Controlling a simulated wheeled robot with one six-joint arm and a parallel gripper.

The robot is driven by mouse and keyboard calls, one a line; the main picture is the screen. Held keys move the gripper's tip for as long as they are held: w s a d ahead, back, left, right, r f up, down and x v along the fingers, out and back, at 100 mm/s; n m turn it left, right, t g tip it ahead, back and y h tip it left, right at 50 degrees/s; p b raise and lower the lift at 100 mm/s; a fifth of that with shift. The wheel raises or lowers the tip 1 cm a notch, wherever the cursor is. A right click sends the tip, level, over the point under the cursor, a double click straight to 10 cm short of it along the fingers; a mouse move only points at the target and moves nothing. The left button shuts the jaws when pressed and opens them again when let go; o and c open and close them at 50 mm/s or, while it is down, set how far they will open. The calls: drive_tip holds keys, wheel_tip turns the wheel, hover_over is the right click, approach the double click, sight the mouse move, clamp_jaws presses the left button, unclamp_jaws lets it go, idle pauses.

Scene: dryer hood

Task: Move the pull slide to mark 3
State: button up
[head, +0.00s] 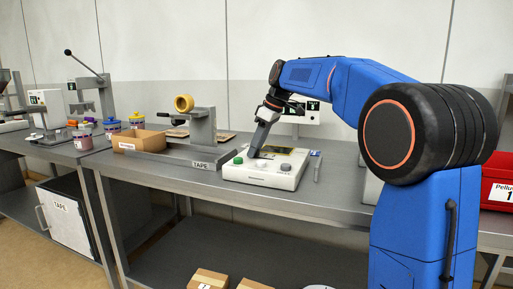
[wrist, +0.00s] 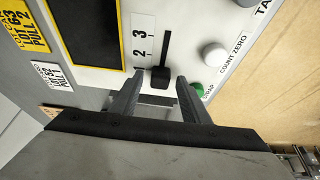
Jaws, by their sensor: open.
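The pull slide is a black knob (wrist: 160,78) on a dark straight slot (wrist: 167,48) in the white panel. In the wrist view the knob sits at the slot's near end, below the printed 2. My gripper (wrist: 160,82) is open, with one finger on each side of the knob; contact is not clear. In the head view my gripper (head: 256,150) points down onto the white control box (head: 262,176) and hides the slide.
A white button (wrist: 214,54) labelled COUNT ZERO and a green button (wrist: 198,90) are right of the slot. A dark yellow-edged display (wrist: 90,30) is on the left. On the bench, a tape dispenser (head: 203,128) and cardboard box (head: 138,141) stand left of the control box.

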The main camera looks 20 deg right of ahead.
sight(270, 159)
clamp_jaws()
drive_tip(key=shift+s+d, duration=0.6)
drive_tip(key=shift+d, duration=0.25)
drive_tip(key=shift+s+d, duration=0.65)
drive_tip(key=shift+d, duration=0.2)
drive_tip(key=shift+s+d, duration=0.6)
drive_tip(key=shift+d, duration=0.25)
unclamp_jaws()
drive_tip(key=shift+d, duration=0.1)
drive_tip(key=v, duration=1.7)
drive_tip(key=shift+r, duration=0.2)
